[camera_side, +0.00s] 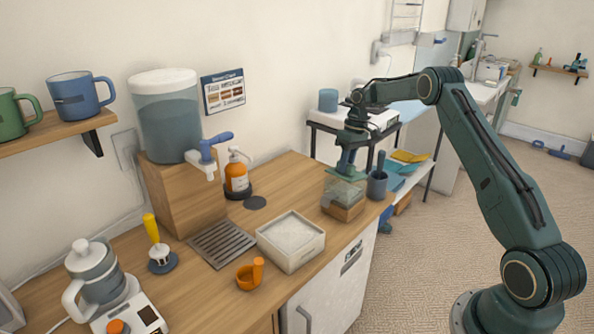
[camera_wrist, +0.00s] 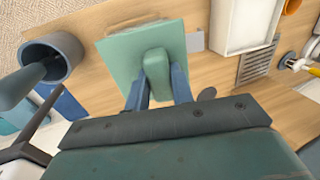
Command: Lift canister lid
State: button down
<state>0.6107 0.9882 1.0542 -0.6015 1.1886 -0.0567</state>
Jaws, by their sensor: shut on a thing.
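The canister (camera_side: 343,207) is a clear square box with brown contents low inside. It stands near the right end of the wooden counter. Its flat green square lid (camera_side: 346,175) is above it, roughly level; I cannot tell whether lid and rim touch. In the wrist view the lid (camera_wrist: 122,52) has a raised green handle (camera_wrist: 156,68) in its middle. My gripper (camera_side: 346,160) points down from above and is shut on this handle, with one blue finger on each side in the wrist view (camera_wrist: 157,84). The lid hides the canister's opening there.
A dark grey cup (camera_side: 377,187) with a handle sticking out stands close right of the canister. A white tray (camera_side: 291,262) stands in front left. A drip grate (camera_side: 222,245), an orange bottle (camera_side: 237,178) and a water dispenser (camera_side: 166,115) are farther left. The counter's front edge is near.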

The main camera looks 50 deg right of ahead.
jog(key=shift+w+r, duration=0.15)
jog(key=c, duration=1.4)
grip_release()
jog(key=shift+c, duration=0.2)
jog(key=shift+o, duration=1.2)
